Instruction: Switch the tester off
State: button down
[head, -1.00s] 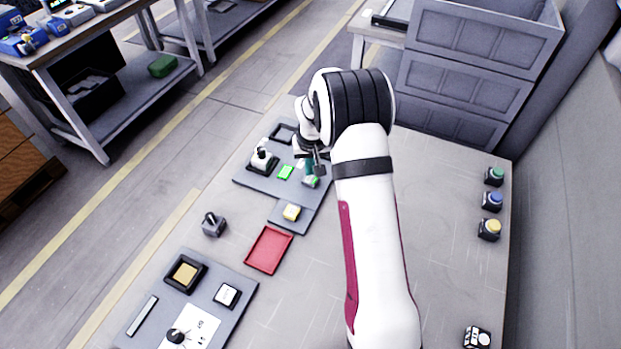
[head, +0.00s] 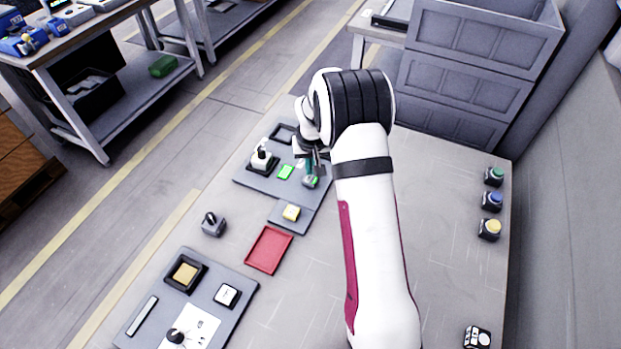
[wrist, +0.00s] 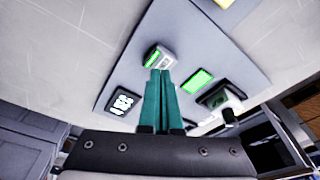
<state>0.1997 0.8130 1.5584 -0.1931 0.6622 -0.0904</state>
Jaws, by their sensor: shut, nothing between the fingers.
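The tester is a grey panel (head: 298,197) left of my arm in the head view; its plate also shows in the wrist view (wrist: 205,45). A rocker switch (wrist: 158,57), green on one half and pale on the other, sits on it. A lit green rectangle (head: 285,172) is beside it and also shows in the wrist view (wrist: 197,81). A display with white digits (wrist: 121,102) is on the other side. My gripper (wrist: 161,72) has its teal fingers together, empty, with the tips at the switch. I cannot tell whether they touch it.
A lever on a dark base (head: 262,160) stands on the panel's left. A yellow button (head: 291,212) is on the near part. A red tray (head: 268,250) and another grey panel (head: 240,300) lie nearer. Green, blue and yellow buttons (head: 492,201) line the right edge.

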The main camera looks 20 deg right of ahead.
jog(key=shift+f, duration=0.9)
dwell(0.4)
jog(key=shift+r, duration=3.5)
notch_tip(320, 180, up, 5)
send_over(311, 179)
jog(key=shift+r, duration=0.5)
